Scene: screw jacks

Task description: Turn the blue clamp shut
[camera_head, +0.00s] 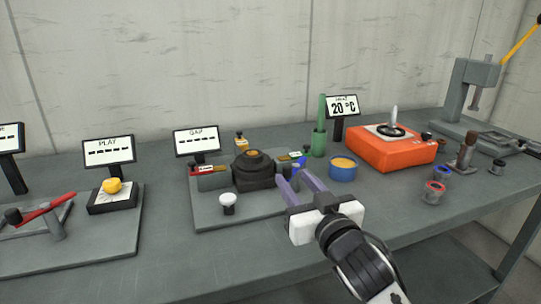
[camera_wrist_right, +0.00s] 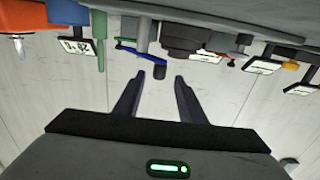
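The blue clamp (camera_head: 301,162) shows as a small blue part on the right side of a grey base plate, beside a dark round block (camera_head: 254,170). My right gripper (camera_head: 297,180) is just in front of it, with its two fingers apart and nothing seen held. In the right wrist view, which looks upside down, the blue clamp's arm (camera_wrist_right: 140,53) lies beyond the fingertips. A dark knob (camera_wrist_right: 159,72) at its end appears between the open fingers (camera_wrist_right: 159,79); I cannot tell whether they touch it. My left gripper is not in view.
The base plate (camera_head: 205,215) also carries a red clamp (camera_head: 208,169), a yellow-topped post (camera_head: 240,142) and a white knob (camera_head: 228,200). A green post (camera_head: 319,130) and a blue cup (camera_head: 342,170) stand close to the right. An orange hotplate (camera_head: 385,152) is farther right. The front table strip is clear.

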